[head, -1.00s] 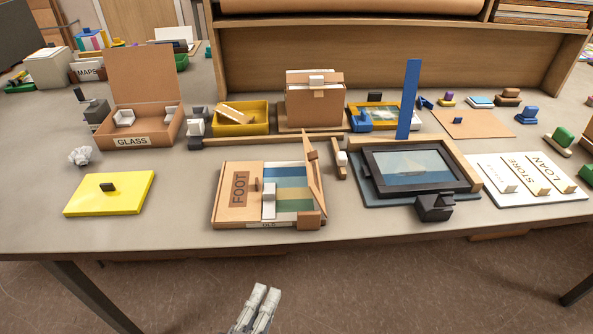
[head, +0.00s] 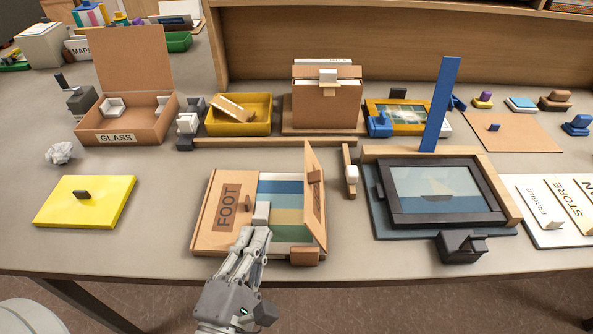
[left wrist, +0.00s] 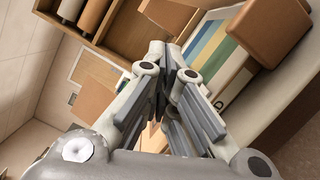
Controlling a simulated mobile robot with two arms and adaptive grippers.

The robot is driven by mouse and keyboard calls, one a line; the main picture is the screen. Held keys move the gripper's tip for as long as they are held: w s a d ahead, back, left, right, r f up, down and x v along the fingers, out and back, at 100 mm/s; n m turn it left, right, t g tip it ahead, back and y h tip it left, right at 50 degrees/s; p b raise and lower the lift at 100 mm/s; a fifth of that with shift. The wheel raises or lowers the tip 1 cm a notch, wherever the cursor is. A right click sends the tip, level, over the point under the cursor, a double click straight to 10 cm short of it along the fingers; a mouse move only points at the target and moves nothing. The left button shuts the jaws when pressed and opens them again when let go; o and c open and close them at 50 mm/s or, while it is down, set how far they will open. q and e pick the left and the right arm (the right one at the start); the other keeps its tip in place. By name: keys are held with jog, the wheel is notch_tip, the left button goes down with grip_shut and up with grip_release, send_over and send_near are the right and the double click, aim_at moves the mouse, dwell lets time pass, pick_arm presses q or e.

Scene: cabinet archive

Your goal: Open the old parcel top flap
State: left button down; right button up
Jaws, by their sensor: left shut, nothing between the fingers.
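The old parcel (head: 200,240) is a flat cardboard box near the table's front edge. A flap marked FOOT (head: 229,205) lies flat over its left part. Another flap (head: 315,195) stands steeply raised at its right side. Blue, tan and green stripes (head: 285,215) show between them, with a pale block (head: 261,213) beside the FOOT flap. My left gripper (head: 254,232) is shut and empty at the parcel's front edge, just in front of the pale block; contact is unclear. The left wrist view shows the closed fingers (left wrist: 168,55) beside the striped parcel (left wrist: 222,45). My right gripper is not in view.
A brown block (head: 304,256) sits at the parcel's front right corner. A wooden strip (head: 270,142) runs behind it. A framed picture (head: 435,217) with a dark clamp (head: 462,247) lies right, a yellow panel (head: 110,205) left. Bare table separates panel and parcel.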

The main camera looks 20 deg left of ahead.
pick_arm(q)
jog(key=shift+w+r, duration=0.2)
jog(key=shift+w, duration=0.1)
jog(key=shift+w+a+r+p, duration=0.1)
jog(key=shift+r+p, duration=0.1)
jog(key=shift+p, duration=0.3)
jog(key=w+p, duration=0.1)
jog(key=w, duration=0.1)
jog(key=w+p, duration=0.2)
jog(key=w, duration=0.1)
jog(key=w+r+p, duration=0.1)
jog(key=w, duration=0.2)
jog(key=shift+p, duration=0.3)
jog(key=shift+w+d+r+p, duration=0.2)
jog(key=shift+w+d+p, duration=0.1)
jog(key=shift+d, duration=0.35)
jog(key=shift+w+d+r+p, duration=0.15)
jog(key=shift+w+d, duration=0.1)
jog(key=shift+d, duration=0.35)
jog(key=shift+d+r, duration=0.15)
jog(key=shift+d, duration=0.35)
jog(key=shift+w, duration=0.1)
